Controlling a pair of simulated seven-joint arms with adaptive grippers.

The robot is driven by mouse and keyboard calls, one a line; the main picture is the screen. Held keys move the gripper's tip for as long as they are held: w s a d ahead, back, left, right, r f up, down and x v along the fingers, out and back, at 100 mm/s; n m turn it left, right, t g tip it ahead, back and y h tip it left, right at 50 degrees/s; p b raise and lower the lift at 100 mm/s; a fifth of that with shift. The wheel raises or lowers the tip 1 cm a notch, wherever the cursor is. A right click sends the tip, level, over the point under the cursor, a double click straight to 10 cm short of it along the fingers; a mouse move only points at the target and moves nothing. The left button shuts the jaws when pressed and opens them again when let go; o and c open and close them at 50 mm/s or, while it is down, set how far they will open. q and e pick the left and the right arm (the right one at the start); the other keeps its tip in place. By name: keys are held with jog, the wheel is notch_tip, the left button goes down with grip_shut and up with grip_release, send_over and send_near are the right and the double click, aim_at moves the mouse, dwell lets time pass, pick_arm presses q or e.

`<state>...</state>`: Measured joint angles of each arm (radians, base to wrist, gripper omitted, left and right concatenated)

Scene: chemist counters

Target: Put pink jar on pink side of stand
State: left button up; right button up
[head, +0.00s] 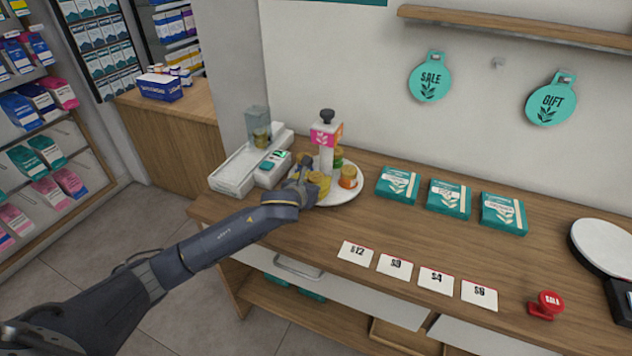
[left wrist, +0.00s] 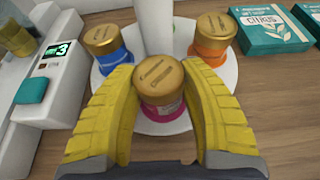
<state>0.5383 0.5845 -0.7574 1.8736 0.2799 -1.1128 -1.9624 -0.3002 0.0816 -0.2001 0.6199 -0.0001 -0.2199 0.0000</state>
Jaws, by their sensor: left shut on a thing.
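The pink jar (left wrist: 162,80), with a gold lid and pink base, sits between the yellow fingers of my left gripper (left wrist: 160,105), which is shut on it. In the head view, my left gripper (head: 304,188) is at the near side of the stand's round white plate (head: 350,193). The jar is over the plate's near part, in front of the post; whether its base touches the plate I cannot tell. The sign on the post shows a pink face (head: 322,139) towards the near side and an orange face to the right. My right gripper is out of view.
A blue jar (left wrist: 107,46) and an orange jar (left wrist: 211,40) stand on the plate left and right of the post. A green jar (head: 338,157) stands behind. A white scale device (head: 270,168) is close on the left. Teal boxes (head: 398,186) and price cards lie to the right.

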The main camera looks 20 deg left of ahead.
pick_arm(q)
jog(key=shift+f, duration=0.2)
jog(key=o, duration=1.2)
jog(key=shift+r, duration=0.1)
jog(key=shift+s+r, duration=0.15)
jog(key=v, duration=1.1)
jog(key=shift+s, duration=0.3)
jog(key=shift+a+r, duration=0.1)
